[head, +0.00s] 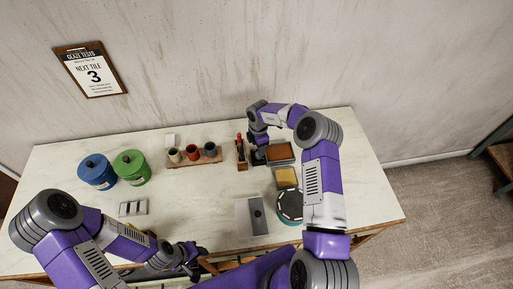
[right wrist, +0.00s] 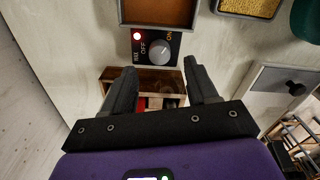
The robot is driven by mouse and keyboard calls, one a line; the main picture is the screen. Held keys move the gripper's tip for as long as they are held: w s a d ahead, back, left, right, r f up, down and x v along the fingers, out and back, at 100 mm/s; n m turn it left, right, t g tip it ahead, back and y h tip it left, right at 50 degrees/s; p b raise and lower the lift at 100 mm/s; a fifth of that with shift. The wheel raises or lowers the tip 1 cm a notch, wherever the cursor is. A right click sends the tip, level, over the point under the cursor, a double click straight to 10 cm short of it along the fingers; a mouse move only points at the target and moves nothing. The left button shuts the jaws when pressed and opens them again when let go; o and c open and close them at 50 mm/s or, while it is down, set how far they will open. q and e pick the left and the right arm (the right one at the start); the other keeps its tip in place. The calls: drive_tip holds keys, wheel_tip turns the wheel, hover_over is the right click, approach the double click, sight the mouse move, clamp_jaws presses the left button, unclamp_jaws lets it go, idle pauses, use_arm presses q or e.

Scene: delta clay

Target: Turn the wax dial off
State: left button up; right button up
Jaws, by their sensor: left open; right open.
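The wax dial (right wrist: 159,49) is a pale round knob on a small black panel marked WAX, OFF and ON, in the right wrist view. A red light (right wrist: 137,36) glows at the panel's upper left. I cannot tell which mark the knob points at. The panel adjoins a tray with a brown inside (right wrist: 160,12), which also shows in the head view (head: 280,153). My right gripper (right wrist: 160,85) is open and empty, its fingertips short of the dial in the picture, one to each side. My left gripper (head: 190,262) is open at the table's front edge, away from the dial.
A wooden box (right wrist: 112,76) with red-handled tools lies below the panel, behind the right fingers. Blue (head: 96,174) and green (head: 131,167) canisters stand left.

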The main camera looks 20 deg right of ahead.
wheel_tip(320, 180, down, 4)
drive_tip(key=shift+r, duration=0.1)
drive_tip(key=shift+f, duration=0.5)
drive_tip(key=shift+c, duration=0.2)
drive_tip(key=c, duration=1)
drive_tip(key=n, duration=0.3)
drive_tip(key=o, duration=1)
